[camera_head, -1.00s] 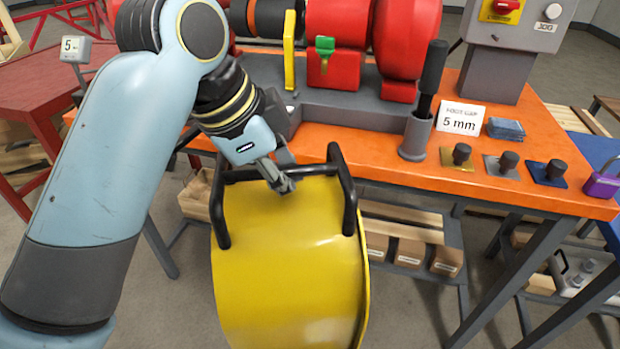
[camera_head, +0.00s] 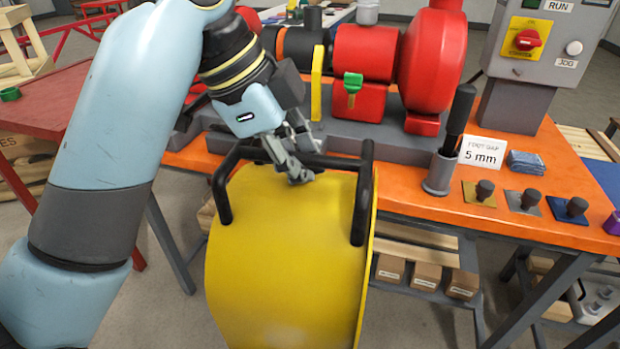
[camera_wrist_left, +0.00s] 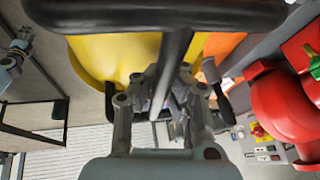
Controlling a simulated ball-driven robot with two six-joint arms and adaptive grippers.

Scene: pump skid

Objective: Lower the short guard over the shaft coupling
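The short guard is a curved yellow cover (camera_head: 285,260) with a black handle frame on top. It hangs in front of the bench's near edge, apart from the skid. My left gripper (camera_head: 300,172) is shut on the black handle bar; in the left wrist view the bar (camera_wrist_left: 176,50) runs between its fingers. The guard's yellow shell (camera_wrist_left: 105,55) also shows there. The shaft coupling cannot be made out clearly; a black part with an orange ring (camera_head: 298,45) lies behind my left gripper. My right gripper (camera_wrist_left: 25,38) shows small at the left wrist view's edge, its fingers unclear.
Red pump parts (camera_head: 432,65) and a yellow upright plate (camera_head: 316,85) stand on the grey skid. The orange bench (camera_head: 415,205) also carries a grey cup (camera_head: 440,175) with a black-handled tool, a "5 mm" card (camera_head: 482,152), several knobbed plates and a control box (camera_head: 545,45).

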